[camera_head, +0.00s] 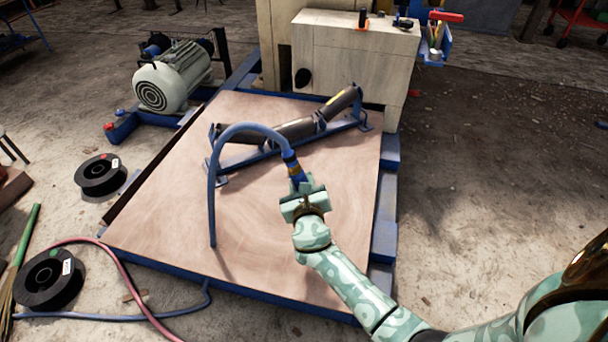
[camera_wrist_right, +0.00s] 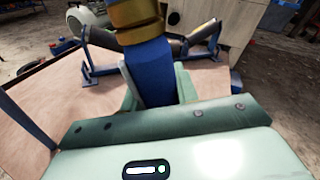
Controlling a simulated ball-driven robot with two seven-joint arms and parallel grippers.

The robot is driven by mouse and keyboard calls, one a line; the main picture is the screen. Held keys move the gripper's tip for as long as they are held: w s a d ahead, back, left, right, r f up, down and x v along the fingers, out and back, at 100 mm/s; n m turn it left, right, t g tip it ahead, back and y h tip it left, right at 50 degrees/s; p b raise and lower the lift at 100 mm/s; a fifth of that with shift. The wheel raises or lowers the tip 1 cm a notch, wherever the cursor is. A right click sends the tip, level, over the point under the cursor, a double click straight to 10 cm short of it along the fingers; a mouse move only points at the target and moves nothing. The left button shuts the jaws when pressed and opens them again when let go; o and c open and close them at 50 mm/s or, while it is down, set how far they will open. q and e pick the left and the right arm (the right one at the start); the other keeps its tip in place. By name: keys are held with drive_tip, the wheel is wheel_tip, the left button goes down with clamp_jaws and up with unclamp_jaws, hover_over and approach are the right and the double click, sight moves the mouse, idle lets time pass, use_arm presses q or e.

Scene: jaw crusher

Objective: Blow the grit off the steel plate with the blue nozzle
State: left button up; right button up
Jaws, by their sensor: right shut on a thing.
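The blue nozzle (camera_head: 297,170) with a brass-coloured collar is held in my right gripper (camera_head: 303,190), which is shut on it above the plate. It also shows between the fingers in the right wrist view (camera_wrist_right: 151,75), collar pointing away. A blue hose arcs from the nozzle up to the left and down to the plate. The steel plate (camera_head: 170,235) is a wide reddish-brown sheet in a blue frame. Its surface shows swirling paler streaks; single grains of grit are too small to tell. My left gripper does not show.
A dark roller on a blue stand (camera_head: 290,130) sits on the plate's far part. A beige machine housing (camera_head: 350,50) stands behind it. A grey-green motor (camera_head: 172,78) is at the back left. Black spools (camera_head: 50,280) and red and blue hoses lie on the floor at left.

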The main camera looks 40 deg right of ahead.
drive_tip(key=shift+s+a, duration=0.75)
drive_tip(key=shift+a, duration=0.1)
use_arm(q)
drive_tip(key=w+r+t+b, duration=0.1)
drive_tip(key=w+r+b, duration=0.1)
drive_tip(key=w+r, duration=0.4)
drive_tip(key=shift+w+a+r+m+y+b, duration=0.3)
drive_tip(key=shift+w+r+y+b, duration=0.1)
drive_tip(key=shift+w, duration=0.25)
use_arm(e)
drive_tip(key=w+a, duration=0.6)
drive_tip(key=a, duration=0.1)
drive_tip(key=shift+w+a, duration=0.25)
drive_tip(key=shift+a, duration=0.15)
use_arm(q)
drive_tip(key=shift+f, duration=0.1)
use_arm(e)
drive_tip(key=shift+r, duration=0.1)
